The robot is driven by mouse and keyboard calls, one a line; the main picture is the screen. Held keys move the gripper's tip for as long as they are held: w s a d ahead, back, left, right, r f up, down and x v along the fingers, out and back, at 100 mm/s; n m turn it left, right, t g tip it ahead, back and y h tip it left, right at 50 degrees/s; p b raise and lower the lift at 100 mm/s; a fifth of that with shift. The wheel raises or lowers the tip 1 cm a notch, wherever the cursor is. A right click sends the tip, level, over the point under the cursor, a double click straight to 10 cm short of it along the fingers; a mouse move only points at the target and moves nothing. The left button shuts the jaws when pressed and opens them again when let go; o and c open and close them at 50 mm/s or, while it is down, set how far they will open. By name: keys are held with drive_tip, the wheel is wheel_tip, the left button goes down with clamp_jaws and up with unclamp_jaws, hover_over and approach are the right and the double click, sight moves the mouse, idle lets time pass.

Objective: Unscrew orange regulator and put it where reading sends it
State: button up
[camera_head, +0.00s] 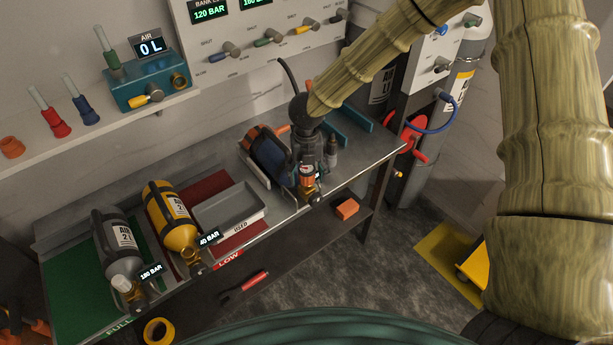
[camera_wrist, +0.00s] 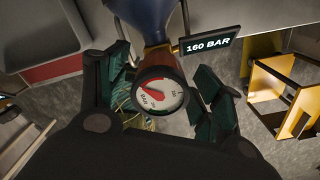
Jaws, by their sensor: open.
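The orange regulator (camera_wrist: 162,84) sits on the valve of a blue cylinder (camera_wrist: 147,15), its white dial with a red needle facing the wrist camera. A tag (camera_wrist: 211,44) beside it reads 160 BAR. In the head view the blue cylinder (camera_head: 270,156) lies in a cradle at the bench's right part, and the regulator (camera_head: 307,171) shows at its front end. My gripper (camera_wrist: 160,101) is open, with one green-padded finger on each side of the regulator. Contact cannot be told. In the head view my gripper (camera_head: 306,160) partly hides the regulator and valve.
A grey cylinder (camera_head: 121,252) tagged 180 BAR lies on the green FULL zone (camera_head: 75,298). A yellow cylinder (camera_head: 172,222) tagged 40 BAR lies by the red LOW zone (camera_head: 204,190). A grey USED tray (camera_head: 224,209) stands between it and the blue cylinder. A shelf (camera_head: 95,112) runs behind.

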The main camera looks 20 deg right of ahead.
drive_tip(key=m+b, duration=0.1)
drive_tip(key=m, duration=0.2)
drive_tip(key=shift+f, duration=0.1)
drive_tip(key=m+b, duration=0.2)
drive_tip(key=m, duration=0.3)
drive_tip(key=shift+b, duration=0.3)
drive_tip(key=m+b, duration=0.2)
drive_tip(key=m, duration=0.2)
drive_tip(key=shift+m+b, duration=0.35)
drive_tip(key=shift+m, duration=1.15)
